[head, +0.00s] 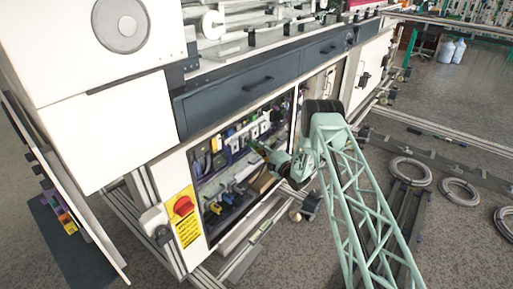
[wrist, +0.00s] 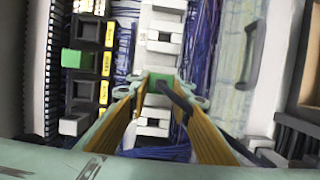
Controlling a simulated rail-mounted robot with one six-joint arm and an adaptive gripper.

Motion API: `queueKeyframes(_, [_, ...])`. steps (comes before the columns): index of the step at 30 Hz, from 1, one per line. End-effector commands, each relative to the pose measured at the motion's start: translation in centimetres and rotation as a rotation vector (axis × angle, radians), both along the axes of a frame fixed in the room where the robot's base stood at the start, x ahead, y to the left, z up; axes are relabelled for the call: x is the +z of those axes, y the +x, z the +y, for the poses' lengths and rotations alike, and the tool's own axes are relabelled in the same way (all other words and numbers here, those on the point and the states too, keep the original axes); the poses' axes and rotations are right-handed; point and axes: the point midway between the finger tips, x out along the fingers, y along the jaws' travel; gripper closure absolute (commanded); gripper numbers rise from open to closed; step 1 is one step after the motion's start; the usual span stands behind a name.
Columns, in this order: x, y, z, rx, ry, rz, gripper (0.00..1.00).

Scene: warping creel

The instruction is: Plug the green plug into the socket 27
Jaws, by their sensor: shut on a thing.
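In the wrist view my gripper (wrist: 158,92) has its two orange-padded fingers closed around a green plug (wrist: 159,80) at the far end. A dark cable (wrist: 176,98) runs from the plug back between the fingers. The plug is held in front of a column of white blocks; I cannot tell whether it touches them. Black sockets (wrist: 88,92) with yellow labels stand to the left; the numbers are too blurred to read, so I cannot tell which is socket 27. In the head view my gripper (head: 262,152) reaches into the open cabinet, and the plug is too small to make out.
Another green connector (wrist: 72,58) sits among the black sockets. A ribbed black duct (wrist: 52,70) runs at far left, and blue wires (wrist: 200,45) run right of the white blocks. The open cabinet's yellow switch panel (head: 184,215) stands left of the opening. Cable coils (head: 411,171) lie on the floor.

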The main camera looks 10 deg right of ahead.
Motion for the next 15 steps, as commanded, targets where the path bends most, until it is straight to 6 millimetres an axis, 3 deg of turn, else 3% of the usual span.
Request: queueKeyframes(15, [0.06,0.46,0.40,0.000,0.000,-0.001,0.96])
